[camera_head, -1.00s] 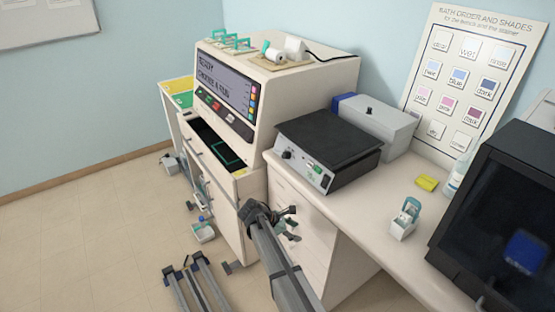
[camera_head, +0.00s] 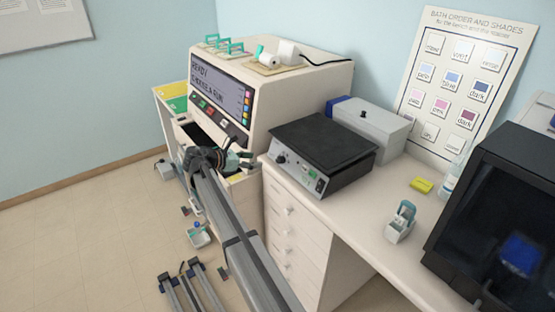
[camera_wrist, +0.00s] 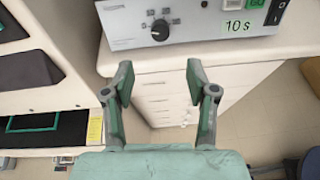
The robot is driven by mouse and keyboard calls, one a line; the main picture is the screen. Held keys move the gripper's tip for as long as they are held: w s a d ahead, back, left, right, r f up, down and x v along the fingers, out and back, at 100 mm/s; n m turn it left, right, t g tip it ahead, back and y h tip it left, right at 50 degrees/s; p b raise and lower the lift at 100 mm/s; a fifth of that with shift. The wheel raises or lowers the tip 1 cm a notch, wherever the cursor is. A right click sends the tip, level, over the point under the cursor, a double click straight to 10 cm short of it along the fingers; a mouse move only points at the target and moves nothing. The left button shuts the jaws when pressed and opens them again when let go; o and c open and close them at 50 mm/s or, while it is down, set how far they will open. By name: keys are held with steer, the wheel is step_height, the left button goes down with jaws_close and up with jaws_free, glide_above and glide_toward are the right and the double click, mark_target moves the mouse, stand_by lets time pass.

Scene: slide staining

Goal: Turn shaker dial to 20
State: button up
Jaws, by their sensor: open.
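The shaker (camera_head: 322,153) is a black-topped box with a light front panel, standing on the left end of the bench. Its black dial (camera_head: 281,159) is on the left of that panel. In the wrist view the dial (camera_wrist: 160,29) shows a white pointer line among several small marks, too small to read, with a green "10 s" label to the right. My gripper (camera_wrist: 157,82) is open and empty, its two green-padded fingers below the panel and apart from the dial. In the head view my gripper (camera_head: 240,158) is left of the shaker, before the stainer.
The stainer (camera_head: 275,90) with its screen and open drawer stands at left. A grey box (camera_head: 372,122) is behind the shaker. A yellow block (camera_head: 421,185), a small white-and-teal holder (camera_head: 401,222) and a dark cabinet (camera_head: 505,215) are to the right. The bench front between is clear.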

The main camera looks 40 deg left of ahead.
mark_target(278, 160)
steer(key=p+x, duration=0.3)
steer(key=x, duration=0.9)
steer(key=shift+f, duration=0.1)
jaws_close()
